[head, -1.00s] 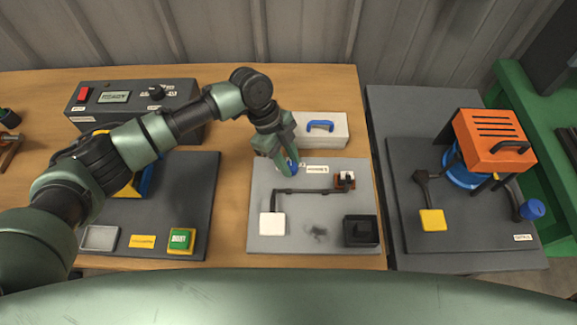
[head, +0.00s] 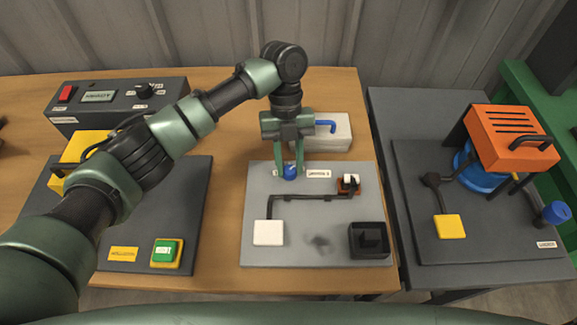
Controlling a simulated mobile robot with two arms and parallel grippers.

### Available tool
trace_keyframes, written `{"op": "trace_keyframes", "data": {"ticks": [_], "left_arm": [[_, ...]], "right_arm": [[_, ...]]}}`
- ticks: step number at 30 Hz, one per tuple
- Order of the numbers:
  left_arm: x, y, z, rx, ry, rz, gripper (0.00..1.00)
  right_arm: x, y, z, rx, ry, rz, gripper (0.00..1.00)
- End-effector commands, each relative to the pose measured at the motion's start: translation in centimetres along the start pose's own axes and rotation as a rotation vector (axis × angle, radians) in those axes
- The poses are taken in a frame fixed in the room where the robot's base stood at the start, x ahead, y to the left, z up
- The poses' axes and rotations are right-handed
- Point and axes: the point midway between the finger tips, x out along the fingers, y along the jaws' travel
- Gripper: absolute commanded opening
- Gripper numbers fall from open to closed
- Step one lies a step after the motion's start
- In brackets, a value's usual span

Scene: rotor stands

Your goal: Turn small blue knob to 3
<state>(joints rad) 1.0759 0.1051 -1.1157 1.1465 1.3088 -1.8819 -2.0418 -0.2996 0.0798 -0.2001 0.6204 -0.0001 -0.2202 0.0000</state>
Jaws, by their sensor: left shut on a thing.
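The small blue knob (head: 290,172) is at the back edge of the light grey plate (head: 262,184) in the middle of the table, beside a white label (head: 318,174). My left gripper (head: 289,176) points down at it from behind, with one finger on each side, shut on the knob. The fingers and the view angle hide any scale marks or pointer, so I cannot read its setting. My right gripper is not in view.
The plate also carries a white square pad (head: 268,233), a thin dark linkage and a black block (head: 369,240). A white box with a blue handle (head: 326,126) stands behind. To the right is an orange-topped machine (head: 510,140) with another blue knob (head: 556,213).

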Motion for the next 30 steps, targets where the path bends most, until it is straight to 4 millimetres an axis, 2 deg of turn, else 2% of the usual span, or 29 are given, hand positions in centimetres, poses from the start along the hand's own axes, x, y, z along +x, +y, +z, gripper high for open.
{"op": "trace_keyframes", "data": {"ticks": [12,29,30], "left_arm": [[0.09,-0.2,-0.01,0.191,0.0,0.078,0.0],[0.06,-0.19,-0.05,0.223,0.0,0.091,0.0],[0.06,-0.19,-0.05,0.223,0.0,0.091,0.32]], "right_arm": [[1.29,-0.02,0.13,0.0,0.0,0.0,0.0],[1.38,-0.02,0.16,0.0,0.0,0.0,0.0],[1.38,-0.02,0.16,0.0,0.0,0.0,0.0]]}}
